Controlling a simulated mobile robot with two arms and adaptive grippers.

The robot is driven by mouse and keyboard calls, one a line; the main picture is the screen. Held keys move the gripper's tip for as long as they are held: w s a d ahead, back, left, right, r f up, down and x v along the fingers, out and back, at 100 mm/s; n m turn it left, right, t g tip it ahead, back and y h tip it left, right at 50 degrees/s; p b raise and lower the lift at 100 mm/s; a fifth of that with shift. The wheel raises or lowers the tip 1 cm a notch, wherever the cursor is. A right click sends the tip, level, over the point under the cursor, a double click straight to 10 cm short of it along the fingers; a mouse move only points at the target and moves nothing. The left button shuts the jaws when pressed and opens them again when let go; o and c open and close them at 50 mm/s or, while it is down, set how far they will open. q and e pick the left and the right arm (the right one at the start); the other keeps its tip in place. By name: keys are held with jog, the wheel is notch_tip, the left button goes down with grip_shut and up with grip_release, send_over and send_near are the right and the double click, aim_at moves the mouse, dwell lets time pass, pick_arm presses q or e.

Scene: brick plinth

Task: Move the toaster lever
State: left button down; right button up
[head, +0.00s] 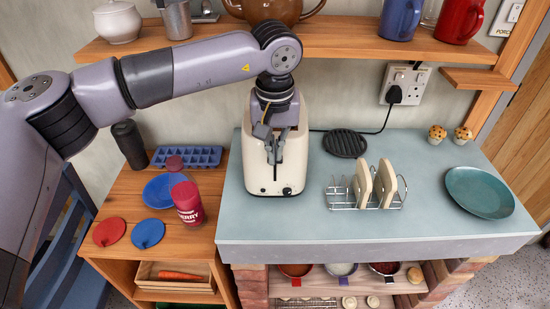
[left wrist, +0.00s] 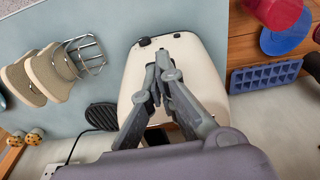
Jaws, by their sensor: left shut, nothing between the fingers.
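A cream toaster (head: 281,170) stands on the blue-grey worktop, left of the middle in the head view. Its front end shows a black knob and a small dark lever (head: 251,189) near the bottom. My left gripper (head: 273,158) is shut and empty, in front of the toaster's upper part, fingers pointing down. In the left wrist view the shut fingertips (left wrist: 157,98) lie over the toaster's cream body (left wrist: 135,72), with the knob and dark lever beyond them. I cannot tell whether the fingers touch the toaster. My right gripper is not in view.
A wire toast rack (head: 340,195) with two bread slices stands right of the toaster, near a black round trivet (head: 345,143) and a teal plate (head: 479,192). A red jar (head: 187,203) stands left on the wooden unit. A wooden shelf (head: 350,45) runs above.

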pick_arm(q)
jog(key=s+f+b, duration=0.3)
jog(key=f+b, duration=0.2)
jog(key=f, duration=0.1)
dwell(0.7)
jog(key=shift+r, duration=0.15)
notch_tip(320, 180, up, 12)
jog(key=s, duration=0.1)
dwell(0.4)
jog(key=shift+s, duration=0.1)
jog(key=shift+f, duration=0.2)
